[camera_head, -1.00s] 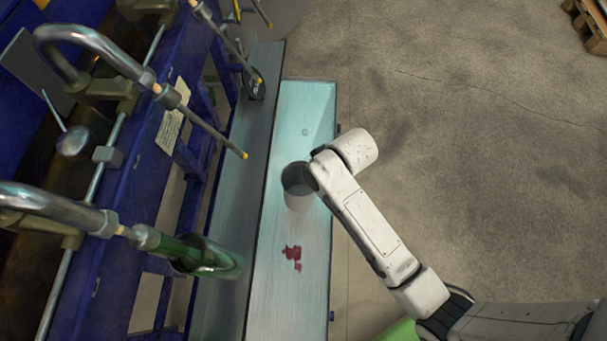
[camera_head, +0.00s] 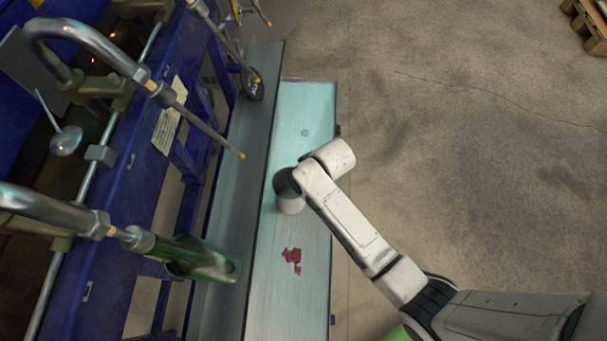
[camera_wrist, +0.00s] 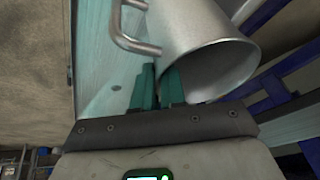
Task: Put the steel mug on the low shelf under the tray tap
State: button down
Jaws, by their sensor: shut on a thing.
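The steel mug (camera_head: 290,203) is over the pale teal-grey tray (camera_head: 309,105), in the middle of the head view. My gripper is hidden behind the arm and mug there. In the wrist view, my gripper's teal fingers (camera_wrist: 158,87) are shut on the wall of the mug (camera_wrist: 195,40), near its rim. The mug's open mouth faces the fingers and its handle is on the left. I cannot tell whether its base touches the tray. A long, narrow grey shelf (camera_head: 237,150) runs along the tray's left side. I cannot tell which tap is the tray tap.
A dark round object (camera_head: 252,84) is at the shelf's far end. A red stain (camera_head: 292,257) marks the tray.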

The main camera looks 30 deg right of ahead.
jog(key=c, duration=1.2)
grip_release()
jog(key=shift+f, duration=0.1)
jog(key=p+v, duration=0.2)
jog(key=v, duration=1)
jog(key=s+d+g+h, duration=0.1)
jog(key=s+d, duration=0.3)
jog(key=s, duration=0.6)
jog(key=shift+r+g, duration=0.3)
jog(key=shift+r, duration=0.1)
jog(key=shift+m+g+h, duration=0.3)
jog(key=shift+g, duration=0.5)
jog(key=s, duration=0.3)
jog(key=s+d+r, duration=0.1)
jog(key=s, duration=0.2)
jog(key=s+d+r, duration=0.1)
jog(key=s, duration=0.2)
